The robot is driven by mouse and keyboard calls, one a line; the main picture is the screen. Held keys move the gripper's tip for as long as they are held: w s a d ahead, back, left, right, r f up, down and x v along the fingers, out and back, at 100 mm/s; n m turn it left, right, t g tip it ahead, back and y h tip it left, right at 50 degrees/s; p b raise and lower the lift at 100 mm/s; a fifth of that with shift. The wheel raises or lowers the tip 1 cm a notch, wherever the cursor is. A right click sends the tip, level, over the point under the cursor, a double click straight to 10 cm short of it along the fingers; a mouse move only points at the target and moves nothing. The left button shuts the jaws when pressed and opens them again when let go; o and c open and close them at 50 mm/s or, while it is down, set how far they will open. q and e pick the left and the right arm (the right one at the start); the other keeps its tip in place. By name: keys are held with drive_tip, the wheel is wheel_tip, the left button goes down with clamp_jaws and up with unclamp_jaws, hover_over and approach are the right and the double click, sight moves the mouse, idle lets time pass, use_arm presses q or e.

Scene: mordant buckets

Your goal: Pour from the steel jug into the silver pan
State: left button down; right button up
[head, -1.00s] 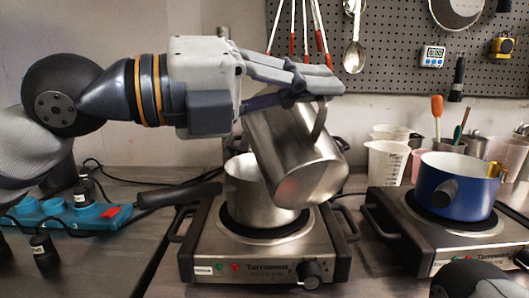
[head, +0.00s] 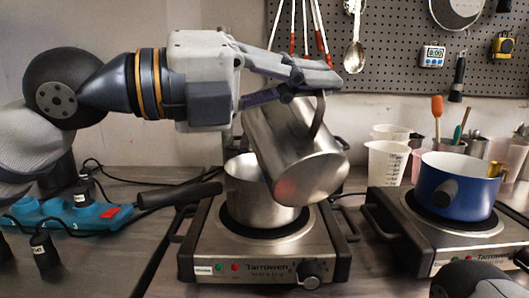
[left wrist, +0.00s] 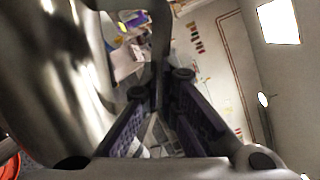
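The steel jug (head: 297,155) hangs tilted in the air in the head view, its base toward the lower right and its upper end leaning left and away. Its mouth and contents are hidden. My left gripper (head: 312,82) is at its handle (head: 318,115); in the left wrist view the fingers (left wrist: 161,85) close around the dark handle strip, with the jug wall (left wrist: 50,80) to the left. The silver pan (head: 248,198) stands on the left hot plate, partly hidden behind the jug; its inside barely shows.
The left hot plate (head: 262,260) carries the pan, whose dark handle (head: 180,195) points left. A blue pot (head: 455,190) stands on the right hot plate (head: 440,236). Plastic measuring cups (head: 386,162) are behind. A teal power strip (head: 85,215) lies at the left.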

use_arm(q)
drive_tip(key=shift+w+a+r+n, duration=0.25)
drive_tip(key=shift+w+r+n, duration=0.45)
drive_tip(key=shift+r, duration=0.2)
idle(1.6)
drive_tip(key=shift+w+a+r+n, duration=0.2)
drive_tip(key=shift+w+r+n, duration=0.1)
drive_tip(key=shift+w, duration=0.4)
idle(0.7)
